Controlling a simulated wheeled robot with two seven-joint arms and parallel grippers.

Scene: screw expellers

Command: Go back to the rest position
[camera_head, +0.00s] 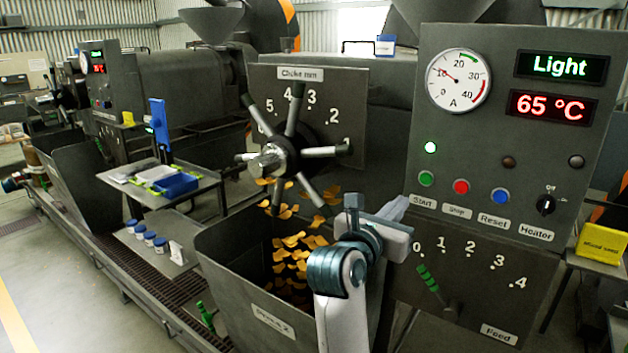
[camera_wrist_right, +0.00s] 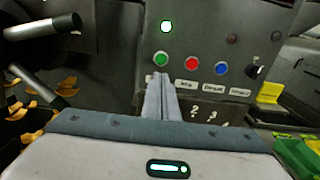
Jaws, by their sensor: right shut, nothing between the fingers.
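My right gripper (camera_head: 396,208) is in front of the control panel (camera_head: 528,105), just left of the green Start button (camera_head: 426,179) in the head view. Its fingers are shut with nothing between them. In the right wrist view the closed fingers (camera_wrist_right: 160,97) point at the panel, below the green button (camera_wrist_right: 160,59). I cannot tell whether they touch the panel. The lamp above Start (camera_head: 430,147) is lit green. The display reads "Light" and 65 °C. My left gripper is not in view.
A handwheel (camera_head: 283,155) with several spokes stands left of my right arm. Below it, a bin (camera_head: 215,250) holds falling orange-brown flakes (camera_head: 297,255). A green feed lever (camera_head: 430,280) is below the panel. A small table (camera_head: 190,192) with a blue tray stands at left; the floor at far left is clear.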

